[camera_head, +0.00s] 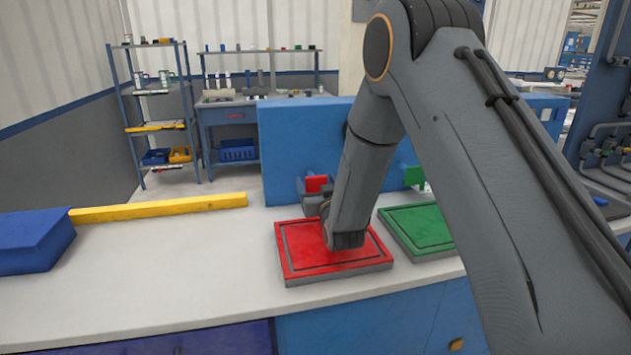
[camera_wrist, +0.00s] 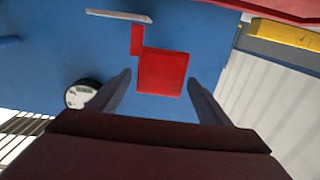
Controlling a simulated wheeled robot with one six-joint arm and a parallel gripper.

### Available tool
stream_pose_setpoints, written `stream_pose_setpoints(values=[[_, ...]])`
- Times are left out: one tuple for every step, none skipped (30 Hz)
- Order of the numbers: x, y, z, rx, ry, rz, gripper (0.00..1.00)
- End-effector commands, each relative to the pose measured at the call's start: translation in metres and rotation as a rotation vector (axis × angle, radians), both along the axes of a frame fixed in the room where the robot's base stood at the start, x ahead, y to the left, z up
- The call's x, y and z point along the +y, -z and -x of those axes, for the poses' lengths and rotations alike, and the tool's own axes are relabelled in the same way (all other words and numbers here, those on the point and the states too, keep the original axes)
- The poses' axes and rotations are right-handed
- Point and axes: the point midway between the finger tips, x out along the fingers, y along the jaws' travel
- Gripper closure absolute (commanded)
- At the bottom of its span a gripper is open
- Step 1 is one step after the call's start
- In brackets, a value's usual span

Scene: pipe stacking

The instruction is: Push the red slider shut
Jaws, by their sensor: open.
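The red slider (camera_head: 316,183) shows in the head view as a small red block at the front face of the upright blue panel (camera_head: 300,140), partly hidden by my gripper. In the wrist view the slider (camera_wrist: 162,72) is a red square with a narrow red strip (camera_wrist: 137,40) beside it, against the blue panel. My gripper (camera_head: 312,196) is low above the red pad, close to the panel. In the wrist view its two fingers (camera_wrist: 160,78) are apart, one on each side of the red square, with visible gaps. I cannot tell how far the slider is from its shut position.
A red pad (camera_head: 300,262) lies under my gripper, with a green pad (camera_head: 415,228) to its right and a green block (camera_head: 413,175) on the panel. A yellow bar (camera_head: 160,208) and a blue block (camera_head: 30,240) lie left. The white worktop (camera_head: 150,285) between is clear.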

Motion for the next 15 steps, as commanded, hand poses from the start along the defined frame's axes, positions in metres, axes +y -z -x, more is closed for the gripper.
stream_pose_setpoints(values=[[0.0010,-0.0001,-0.0039,0.000,0.000,0.000,0.28],[0.0014,0.0001,-0.0054,0.001,0.000,0.000,0.28],[0.0019,0.0000,-0.0072,0.001,0.000,0.000,0.28],[0.0021,0.0000,-0.0081,0.001,0.000,0.000,0.28],[0.0024,-0.0002,-0.0089,0.000,0.000,0.000,0.28],[0.0025,-0.0002,-0.0095,0.000,0.000,0.000,0.28],[0.0026,-0.0002,-0.0097,0.000,0.000,0.000,0.28],[0.0026,-0.0002,-0.0098,0.000,0.000,0.000,0.28],[0.0026,-0.0001,-0.0097,0.000,0.000,0.000,0.28],[0.0026,-0.0001,-0.0097,0.000,0.000,0.000,0.28],[0.0025,-0.0001,-0.0096,0.001,0.000,0.000,0.28],[0.0025,-0.0001,-0.0096,0.001,0.000,0.000,0.28],[0.0025,0.0000,-0.0095,0.001,0.000,0.000,0.30],[0.0025,0.0000,-0.0095,0.001,0.000,0.000,0.35],[0.0026,0.0000,-0.0094,0.001,0.000,0.000,0.42]])
